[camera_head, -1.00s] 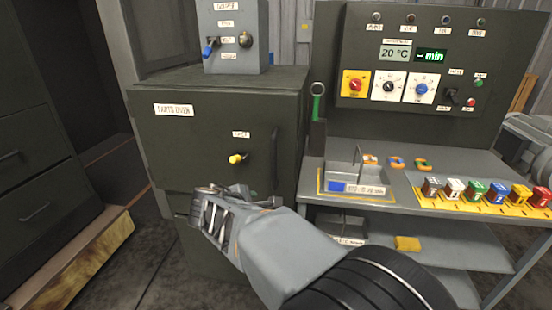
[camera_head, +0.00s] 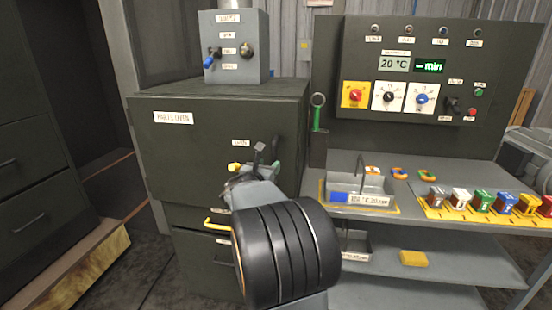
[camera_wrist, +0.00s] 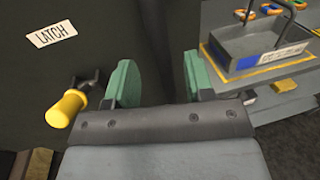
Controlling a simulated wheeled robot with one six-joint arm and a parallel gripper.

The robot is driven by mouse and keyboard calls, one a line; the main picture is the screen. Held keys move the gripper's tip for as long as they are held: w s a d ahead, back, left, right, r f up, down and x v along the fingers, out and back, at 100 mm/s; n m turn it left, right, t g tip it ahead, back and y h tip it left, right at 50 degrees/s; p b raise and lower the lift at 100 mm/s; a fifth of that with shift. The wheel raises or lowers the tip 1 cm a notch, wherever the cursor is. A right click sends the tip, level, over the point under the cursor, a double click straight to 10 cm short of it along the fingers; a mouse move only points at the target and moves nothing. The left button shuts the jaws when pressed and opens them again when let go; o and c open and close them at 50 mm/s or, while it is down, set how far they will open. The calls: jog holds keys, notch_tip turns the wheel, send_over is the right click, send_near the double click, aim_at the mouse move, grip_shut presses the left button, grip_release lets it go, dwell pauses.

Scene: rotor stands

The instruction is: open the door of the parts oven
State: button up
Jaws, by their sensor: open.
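The dark parts oven (camera_head: 200,150) stands in the middle left of the head view, its door flush and shut. The yellow-tipped latch (camera_head: 235,168) sticks out of the door under its label. It also shows in the wrist view (camera_wrist: 67,108), left of the fingers and apart from them. My gripper (camera_head: 265,158) is at the right part of the door front, just right of the latch. In the wrist view its green-padded fingers (camera_wrist: 158,82) stand apart with nothing clearly seen between them. The upright door handle is mostly hidden behind my gripper in the head view.
A grey switch box (camera_head: 236,50) stands on the oven. Right of it is a bench with a metal tray (camera_head: 360,185), a green-handled tool (camera_head: 317,112) and a control panel (camera_head: 420,70). A yellow handle (camera_head: 216,225) sits below the door.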

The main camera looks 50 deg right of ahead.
aim_at(273, 161)
jog(key=shift+x, duration=3.6)
grip_shut()
